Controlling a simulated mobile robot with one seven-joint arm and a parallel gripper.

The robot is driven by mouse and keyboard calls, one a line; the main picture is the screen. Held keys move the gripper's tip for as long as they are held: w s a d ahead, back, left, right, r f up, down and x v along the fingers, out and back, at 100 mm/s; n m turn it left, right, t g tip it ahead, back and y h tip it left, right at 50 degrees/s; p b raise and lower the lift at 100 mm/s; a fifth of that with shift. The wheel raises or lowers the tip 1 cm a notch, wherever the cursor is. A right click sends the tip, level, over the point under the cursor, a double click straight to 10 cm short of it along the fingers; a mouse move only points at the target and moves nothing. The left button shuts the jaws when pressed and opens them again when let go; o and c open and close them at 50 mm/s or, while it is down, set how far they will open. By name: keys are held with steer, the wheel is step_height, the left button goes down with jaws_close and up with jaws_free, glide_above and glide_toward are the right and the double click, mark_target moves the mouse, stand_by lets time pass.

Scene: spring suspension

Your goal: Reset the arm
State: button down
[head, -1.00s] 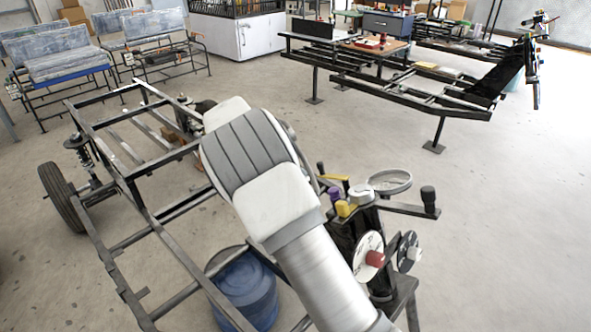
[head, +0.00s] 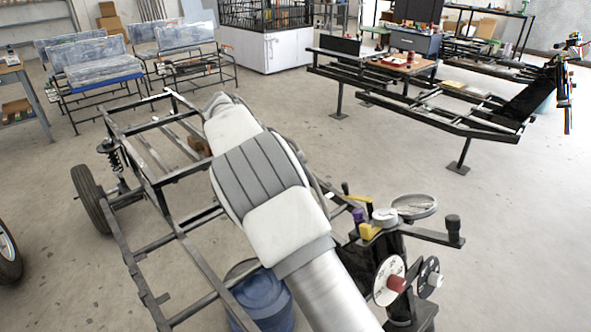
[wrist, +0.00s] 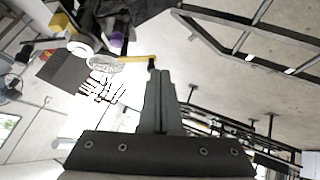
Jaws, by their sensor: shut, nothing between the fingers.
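My gripper (wrist: 160,78) shows in the wrist view with its two dark fingers together and nothing between them. In the head view my white and grey arm reaches up from the bottom centre, over the vehicle frame, and hides the gripper. In the wrist view a yellow-handled part of the control stand (wrist: 122,57) appears just beyond the fingertips; I cannot tell how far away it is. The control stand (head: 385,235), with its dials, levers and round ring, is right of my arm in the head view.
A metal vehicle frame (head: 160,222) with a wheel (head: 90,198) lies left of my arm. A blue drum (head: 262,300) stands below it. Benches (head: 100,72), a white cabinet (head: 285,51) and another frame (head: 420,100) stand farther back. The floor at right is open.

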steer(key=s+d+r+n+y+p, duration=0.2)
steer(key=s+d+r+y+p, duration=0.1)
steer(key=s+d+r, duration=0.4)
steer(key=s+d+r+n+y+p, duration=0.1)
steer(key=s+d+r+y+p, duration=0.3)
steer(key=d+r, duration=0.5)
steer(key=s+d+r+n+t+p, duration=0.1)
steer(key=s+d+r+n+p, duration=0.1)
steer(key=s, duration=1)
steer(key=s+d+r+n+t+y+p, duration=0.1)
steer(key=s+d+r+n+t+p, duration=0.1)
steer(key=s, duration=0.9)
steer(key=shift+s+r+n+t+p, duration=0.35)
steer(key=shift+r+n, duration=0.2)
steer(key=shift+n, duration=0.45)
